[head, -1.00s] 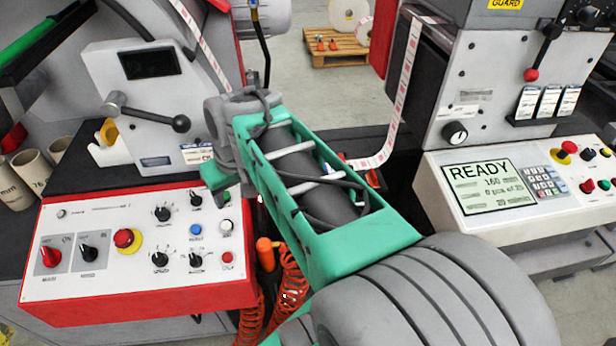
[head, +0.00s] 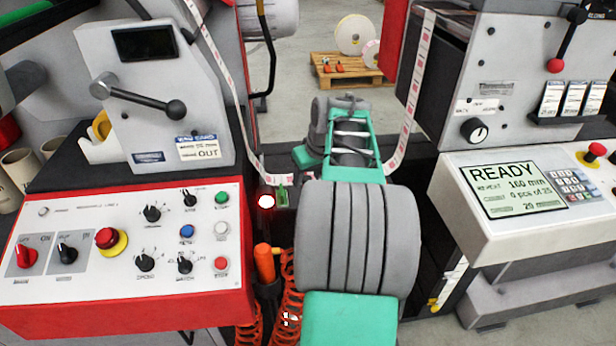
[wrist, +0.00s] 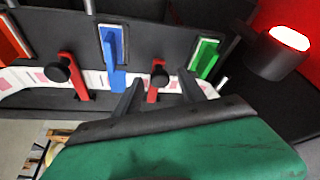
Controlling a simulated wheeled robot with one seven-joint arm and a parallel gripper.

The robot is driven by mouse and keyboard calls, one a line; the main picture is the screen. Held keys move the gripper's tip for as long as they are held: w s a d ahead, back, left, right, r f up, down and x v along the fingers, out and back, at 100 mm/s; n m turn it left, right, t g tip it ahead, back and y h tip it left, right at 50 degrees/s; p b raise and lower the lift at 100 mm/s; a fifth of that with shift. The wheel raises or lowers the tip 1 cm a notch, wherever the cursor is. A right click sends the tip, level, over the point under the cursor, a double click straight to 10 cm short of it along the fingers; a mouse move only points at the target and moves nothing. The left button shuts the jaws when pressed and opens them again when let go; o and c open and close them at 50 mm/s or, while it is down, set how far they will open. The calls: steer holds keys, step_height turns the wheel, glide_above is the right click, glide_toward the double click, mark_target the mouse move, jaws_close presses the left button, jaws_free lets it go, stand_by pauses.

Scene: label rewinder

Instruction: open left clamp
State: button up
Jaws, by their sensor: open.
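In the wrist view, two red clamp levers with black knobs stand along the white label strip: one clamp (wrist: 75,75) at picture left, one clamp (wrist: 156,80) near the middle. My arm hides the gripper and clamps in the head view.
A blue lever (wrist: 113,45) and a green lever (wrist: 206,58) flank the middle clamp closely. The red-framed control panel (head: 120,250) is left of my arm, the READY display console (head: 515,190) right. Orange coiled hoses (head: 285,290) hang beside my arm.

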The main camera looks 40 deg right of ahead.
steer(key=shift+c, duration=0.3)
steer(key=shift+r, duration=0.1)
jaws_close()
stand_by(0.9)
